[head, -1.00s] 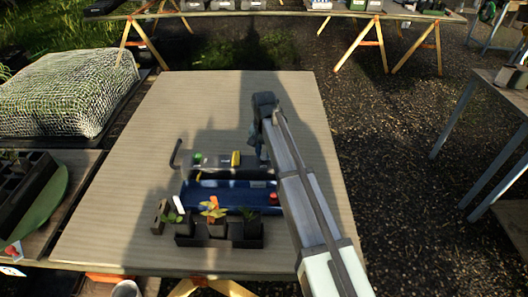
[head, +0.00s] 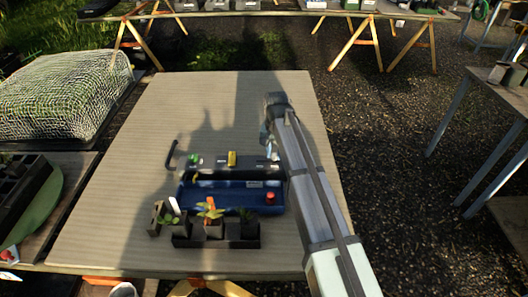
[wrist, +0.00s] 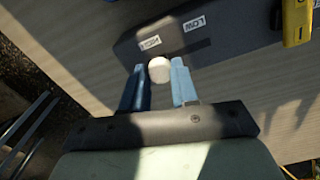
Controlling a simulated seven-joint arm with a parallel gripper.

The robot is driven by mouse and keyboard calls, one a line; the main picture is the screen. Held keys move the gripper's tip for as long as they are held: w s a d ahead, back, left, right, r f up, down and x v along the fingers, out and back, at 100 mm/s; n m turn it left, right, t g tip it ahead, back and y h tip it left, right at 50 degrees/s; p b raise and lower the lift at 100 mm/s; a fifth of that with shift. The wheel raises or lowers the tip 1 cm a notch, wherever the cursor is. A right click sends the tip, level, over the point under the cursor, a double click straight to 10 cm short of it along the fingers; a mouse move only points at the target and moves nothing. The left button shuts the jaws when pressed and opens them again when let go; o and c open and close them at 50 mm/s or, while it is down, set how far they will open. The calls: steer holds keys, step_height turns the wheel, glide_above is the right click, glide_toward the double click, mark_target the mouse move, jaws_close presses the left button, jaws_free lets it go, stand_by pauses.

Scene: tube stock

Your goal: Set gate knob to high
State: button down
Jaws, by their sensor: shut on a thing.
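The gate knob (wrist: 158,70) is a pale, round knob at the end of a dark grey panel (wrist: 235,20) in the wrist view. It sits between the two fingers of my gripper (wrist: 158,84), which are shut on it. The white HIGH label (wrist: 152,42) is just beyond the knob, and the LOW label (wrist: 196,22) is farther off to the right. In the head view my gripper (head: 268,143) is at the right end of the grey panel (head: 210,162); the knob is hard to make out there.
The panel also carries a yellow part (head: 232,158) and a green knob (head: 193,158). A blue tray (head: 225,197) with a red knob (head: 270,197) lies in front, then potted plants (head: 212,222). A black handle (head: 172,154) stands left. The table's far half is clear.

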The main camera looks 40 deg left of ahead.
mark_target(276, 155)
steer(key=shift+w+d, duration=0.15)
steer(key=shift+w, duration=0.1)
steer(key=c, duration=0.9)
jaws_free()
steer(key=shift+o, duration=0.2)
step_height(276, 155, up, 14)
steer(key=shift+f, duration=0.15)
